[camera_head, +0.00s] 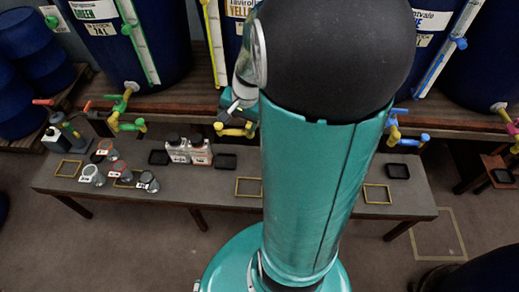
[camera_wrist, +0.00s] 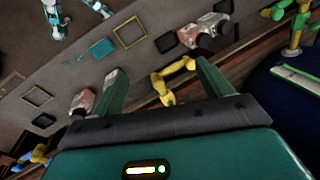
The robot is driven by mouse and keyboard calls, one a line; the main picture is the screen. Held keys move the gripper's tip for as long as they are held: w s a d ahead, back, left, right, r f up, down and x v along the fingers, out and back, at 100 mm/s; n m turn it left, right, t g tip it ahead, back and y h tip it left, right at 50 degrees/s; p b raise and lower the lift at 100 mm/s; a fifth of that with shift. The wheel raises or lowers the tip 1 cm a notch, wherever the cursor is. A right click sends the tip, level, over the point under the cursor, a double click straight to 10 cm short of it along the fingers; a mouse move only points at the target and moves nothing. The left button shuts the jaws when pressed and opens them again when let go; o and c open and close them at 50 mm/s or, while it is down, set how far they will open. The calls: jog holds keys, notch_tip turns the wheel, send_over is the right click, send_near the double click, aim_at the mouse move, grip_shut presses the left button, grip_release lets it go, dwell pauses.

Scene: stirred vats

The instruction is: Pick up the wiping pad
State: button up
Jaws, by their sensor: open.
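The wiping pad appears to be a small flat teal block (camera_wrist: 101,48). In the wrist view it lies on the grey bench at the upper left, between two yellow square outlines. My gripper (camera_wrist: 160,67) shows in the wrist view with its two teal fingers spread wide. It is open, with nothing held between the fingers. The pad lies beyond the left finger's tip, apart from it. In the head view I cannot make out the pad or the fingers; my arm covers the middle of the bench.
Blue vats (camera_head: 135,40) with coloured taps stand behind the bench (camera_head: 225,203). A yellow tap (camera_wrist: 172,80) shows between my fingers. A red-and-white bottle (camera_wrist: 83,103) stands by the left finger. White bottles (camera_head: 188,150) and grey round-lidded vessels (camera_head: 92,175) stand on the bench's left half.

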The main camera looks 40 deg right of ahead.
jog(key=s+d+f+m+y, duration=0.1)
jog(key=s+d+f+m, duration=0.1)
jog(key=d+f+m, duration=0.4)
jog(key=s+d+f+m, duration=0.1)
jog(key=s+d+f, duration=0.1)
jog(key=d+f, duration=0.45)
jog(key=s+d+f+m, duration=0.2)
jog(key=s+f+m, duration=0.25)
jog(key=f, duration=0.45)
jog(key=s+d+f+m, duration=0.1)
jog(key=s+f+m, duration=0.4)
jog(key=f, duration=0.4)
jog(key=shift+n+y, duration=0.4)
jog(key=shift+n, duration=0.15)
jog(key=x, duration=0.7)
jog(key=shift+s+f, duration=0.3)
jog(key=shift+f, duration=0.2)
jog(key=shift+x, duration=2.6)
jog(key=shift+s+a+f, duration=0.1)
jog(key=shift+f, duration=0.15)
jog(key=c, duration=1.1)
jog(key=shift+r, duration=0.1)
